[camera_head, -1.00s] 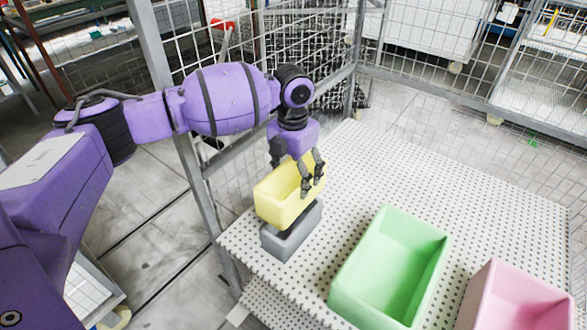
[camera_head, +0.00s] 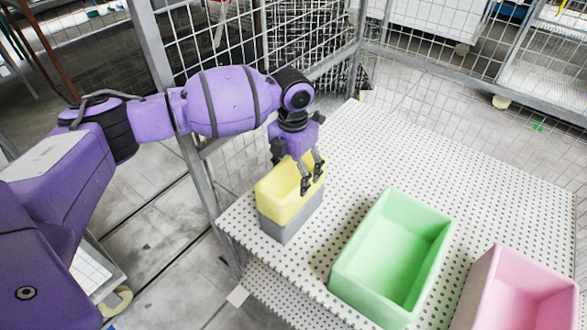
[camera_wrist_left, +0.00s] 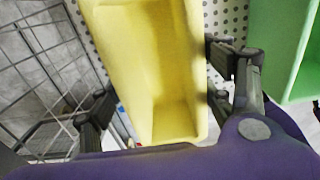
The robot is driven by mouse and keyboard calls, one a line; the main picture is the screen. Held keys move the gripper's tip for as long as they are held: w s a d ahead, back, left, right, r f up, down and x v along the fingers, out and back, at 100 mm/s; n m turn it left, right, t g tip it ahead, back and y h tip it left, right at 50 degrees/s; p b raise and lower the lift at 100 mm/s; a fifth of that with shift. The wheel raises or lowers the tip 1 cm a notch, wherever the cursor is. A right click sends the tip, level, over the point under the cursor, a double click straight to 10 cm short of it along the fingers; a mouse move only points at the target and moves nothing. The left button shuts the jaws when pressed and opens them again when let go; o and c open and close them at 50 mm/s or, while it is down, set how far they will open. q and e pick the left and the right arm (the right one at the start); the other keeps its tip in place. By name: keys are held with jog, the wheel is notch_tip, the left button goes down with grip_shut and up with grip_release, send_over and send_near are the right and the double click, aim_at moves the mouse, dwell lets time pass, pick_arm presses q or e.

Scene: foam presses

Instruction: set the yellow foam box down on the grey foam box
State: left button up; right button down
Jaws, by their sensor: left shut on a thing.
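The yellow foam box (camera_head: 280,204) is upright and open-topped at the left edge of the perforated table. It sits directly above the grey foam box (camera_head: 290,226), with no gap that I can make out between them, and the two look lined up. My left gripper (camera_head: 298,172) is shut on the far end of the yellow box, fingers on its walls. In the left wrist view the yellow box (camera_wrist_left: 150,70) lies between the two fingers (camera_wrist_left: 160,105). The grey box is hidden there. My right gripper is not in view.
A green box (camera_head: 395,260) and a pink box (camera_head: 520,295) stand open on the white perforated table (camera_head: 470,190), right of the yellow box. The table's back part is clear. Wire mesh panels (camera_head: 300,45) stand behind and to the left.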

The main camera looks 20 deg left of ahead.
pick_arm(q)
jog(key=o, duration=1.1)
notch_tip(320, 180, up, 12)
dwell(0.5)
